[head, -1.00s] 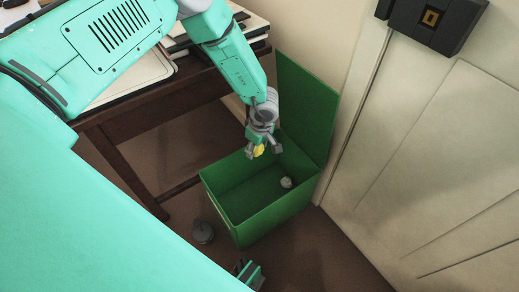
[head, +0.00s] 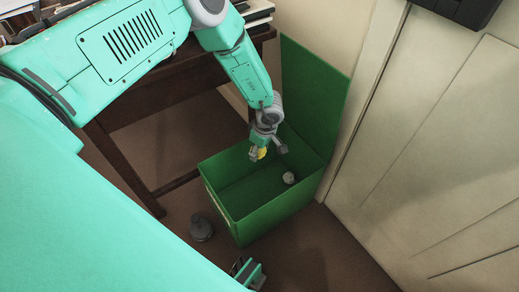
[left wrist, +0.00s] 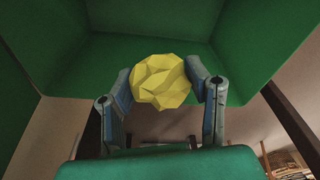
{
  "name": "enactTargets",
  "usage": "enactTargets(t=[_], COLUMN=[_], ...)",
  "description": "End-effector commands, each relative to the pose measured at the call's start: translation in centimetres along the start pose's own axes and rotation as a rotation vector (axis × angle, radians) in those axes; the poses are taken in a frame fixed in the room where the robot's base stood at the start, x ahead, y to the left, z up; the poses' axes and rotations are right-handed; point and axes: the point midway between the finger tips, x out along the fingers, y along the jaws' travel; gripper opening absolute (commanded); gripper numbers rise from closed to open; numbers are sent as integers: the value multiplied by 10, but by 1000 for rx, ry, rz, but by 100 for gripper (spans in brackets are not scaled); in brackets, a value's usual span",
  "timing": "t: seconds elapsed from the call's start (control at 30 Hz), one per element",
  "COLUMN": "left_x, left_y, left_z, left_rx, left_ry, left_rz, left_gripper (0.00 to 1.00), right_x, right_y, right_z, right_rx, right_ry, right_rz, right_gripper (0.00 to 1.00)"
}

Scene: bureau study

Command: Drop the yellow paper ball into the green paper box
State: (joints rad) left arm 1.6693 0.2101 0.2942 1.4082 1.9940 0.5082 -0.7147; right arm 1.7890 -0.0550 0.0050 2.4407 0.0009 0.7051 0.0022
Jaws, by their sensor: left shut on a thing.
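The yellow paper ball (head: 262,153) is held between the fingers of my left gripper (head: 267,150). In the left wrist view the ball (left wrist: 160,82) is faceted and sits between the two fingertips (left wrist: 165,90). The green paper box (head: 222,217) stands on the floor with its lid raised at the back. The left gripper and ball are over the box's opening, towards its back; their exact height above the rim is hard to tell. My right gripper (head: 247,271) shows partly at the bottom edge, and its jaws are unclear.
A dark wooden desk (head: 160,110) is behind on the left. A white panelled door (head: 440,150) is close on the right.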

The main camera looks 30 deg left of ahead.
Motion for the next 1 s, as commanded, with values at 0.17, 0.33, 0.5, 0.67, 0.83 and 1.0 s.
enactTargets(t=[0.17,0.33,0.5,0.67,0.83,1.0], left_x=[-1,0,-2,-21,-58,-92], left_y=[0,0,0,2,2,2], left_z=[1,0,0,0,1,2], left_rx=[1,1,1,1,1,1], left_ry=[1,-1,-1,-2,-1,-1], left_rz=[0,0,0,2,3,2], left_gripper=[68,68,68,68,68,68], right_x=[-1,-1,-1,-2,-1,-1], right_y=[0,0,0,0,0,0], right_z=[0,0,1,1,1,1], right_rx=[0,1,1,0,1,1], right_ry=[0,0,3,3,3,3], right_rz=[0,0,1,0,0,0], right_gripper=[52,52,52,52,52,52])
